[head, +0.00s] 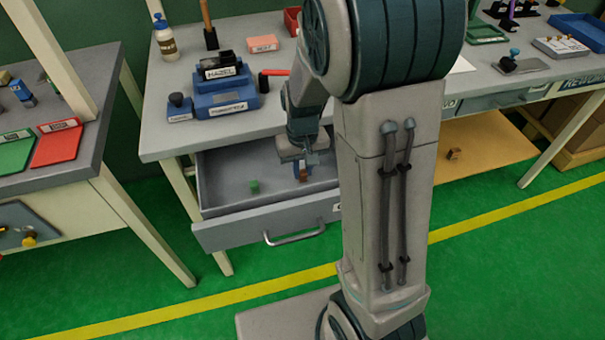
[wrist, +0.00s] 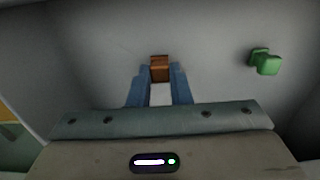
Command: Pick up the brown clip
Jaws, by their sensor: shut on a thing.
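The brown clip (wrist: 160,67) is between the two blue fingers of my gripper (wrist: 160,80) in the wrist view. My gripper is shut on it, with a finger against each side. In the head view my gripper (head: 302,170) reaches down into the open drawer, and the brown clip (head: 303,176) shows as a small brown patch at the fingertips. I cannot tell whether the clip touches the drawer floor. My own arm hides the right part of the drawer.
A green clip (head: 254,187) lies on the drawer (head: 215,236) floor, left of my gripper; it also shows in the wrist view (wrist: 265,62). The drawer walls surround my gripper. The workbench top (head: 155,140) is above the drawer. Another small brown piece (head: 453,154) lies on the tan board at right.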

